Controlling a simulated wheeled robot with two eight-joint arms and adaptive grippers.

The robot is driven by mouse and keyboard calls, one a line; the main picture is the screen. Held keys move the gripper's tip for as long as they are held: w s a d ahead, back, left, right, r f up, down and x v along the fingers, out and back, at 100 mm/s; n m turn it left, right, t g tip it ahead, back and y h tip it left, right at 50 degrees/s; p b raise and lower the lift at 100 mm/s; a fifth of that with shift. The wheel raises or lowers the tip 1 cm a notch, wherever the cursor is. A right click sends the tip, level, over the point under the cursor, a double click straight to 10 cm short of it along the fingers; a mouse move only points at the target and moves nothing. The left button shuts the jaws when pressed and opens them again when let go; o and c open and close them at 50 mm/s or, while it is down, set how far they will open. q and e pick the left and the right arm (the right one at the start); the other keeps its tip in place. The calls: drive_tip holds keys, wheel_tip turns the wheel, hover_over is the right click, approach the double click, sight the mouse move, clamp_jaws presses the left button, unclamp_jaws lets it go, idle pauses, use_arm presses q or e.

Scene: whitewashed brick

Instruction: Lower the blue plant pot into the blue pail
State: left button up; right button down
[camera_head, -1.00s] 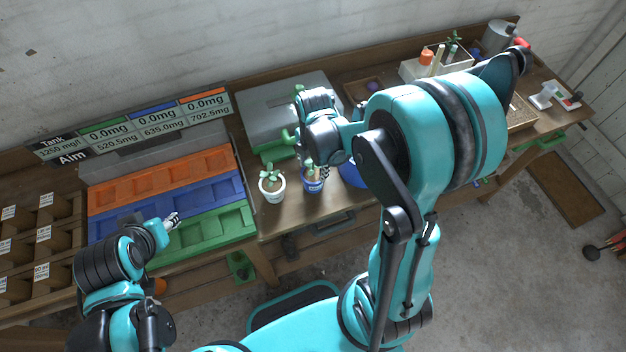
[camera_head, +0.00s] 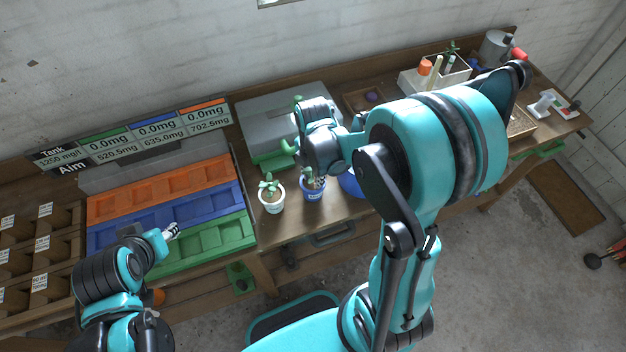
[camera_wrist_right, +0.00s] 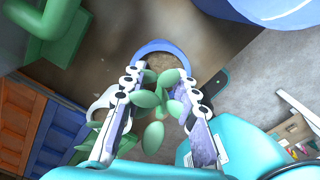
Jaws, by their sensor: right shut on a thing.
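The blue plant pot (camera_head: 313,195) holds a small green plant and stands upright beside the white plant pot. My right gripper (camera_head: 318,178) is at the pot from above, shut on it. In the right wrist view the gripper (camera_wrist_right: 165,100) has a finger on each side of the leaves, and the blue pot's rim (camera_wrist_right: 155,46) shows beyond them. The blue pail (camera_head: 350,184) is just right of the pot, mostly hidden behind my right arm; its edge shows in the wrist view (camera_wrist_right: 275,12). My left gripper (camera_head: 173,231) is over the blue and green bins, its fingers too small to judge.
A white plant pot (camera_head: 272,200) stands close left of the blue one. A green-handled grey device (camera_head: 285,115) lies behind. Orange, blue and green bins (camera_head: 165,184) fill the left bench. A white caddy (camera_head: 412,82) stands at the back right.

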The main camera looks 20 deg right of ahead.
drive_tip(key=r+p, duration=0.2)
drive_tip(key=r, duration=0.7)
drive_tip(key=shift+d+r, duration=0.2)
drive_tip(key=d+r+p, duration=0.2)
drive_tip(key=d+r, duration=0.1)
drive_tip(key=d, duration=0.5)
drive_tip(key=d+r+p, duration=0.1)
drive_tip(key=d+r, duration=0.2)
drive_tip(key=d, duration=0.6)
drive_tip(key=shift+d+p, duration=0.3)
drive_tip(key=shift+p, duration=0.05)
drive_tip(key=shift+f, duration=0.2)
wheel_tip(320, 180, down, 10)
drive_tip(key=b, duration=0.8)
drive_tip(key=shift+f, duration=0.25)
drive_tip(key=shift+f+b, duration=1.85)
drive_tip(key=shift+f, duration=0.25)
idle(1.0)
